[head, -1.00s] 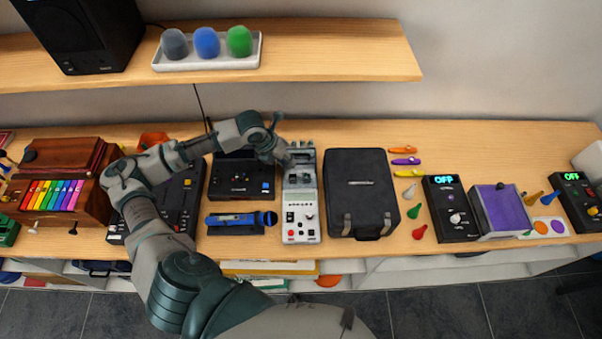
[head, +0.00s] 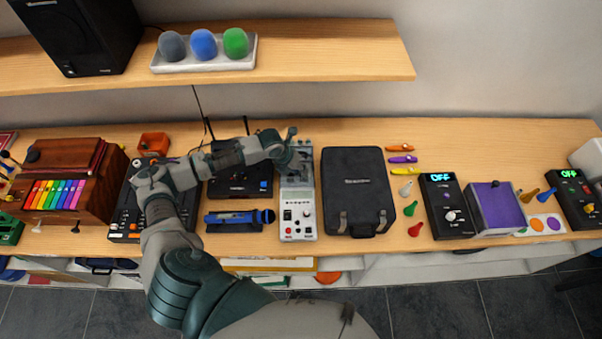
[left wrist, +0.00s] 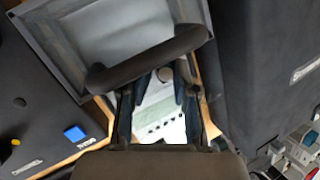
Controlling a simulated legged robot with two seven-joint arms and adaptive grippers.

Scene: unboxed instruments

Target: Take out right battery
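A white and grey instrument (head: 299,220) stands on the table with knobs and buttons on its front half. Its recessed grey upper half is partly covered by my left gripper (head: 300,163), which reaches over it from the left. In the left wrist view the two dark fingers of the left gripper (left wrist: 157,88) stand apart, with a white surface and small dark marks showing between them. A grey-framed panel (left wrist: 60,50) lies beyond the fingers. I cannot pick out a right battery; it may be hidden under the gripper. My right gripper is not in view.
A closed black case (head: 355,190) stands close to the right of the instrument. A black box with antennas (head: 240,182) and a blue microphone (head: 240,218) are close on its left. A wooden shelf (head: 330,55) overhangs the back. Small coloured pieces lie right of the case.

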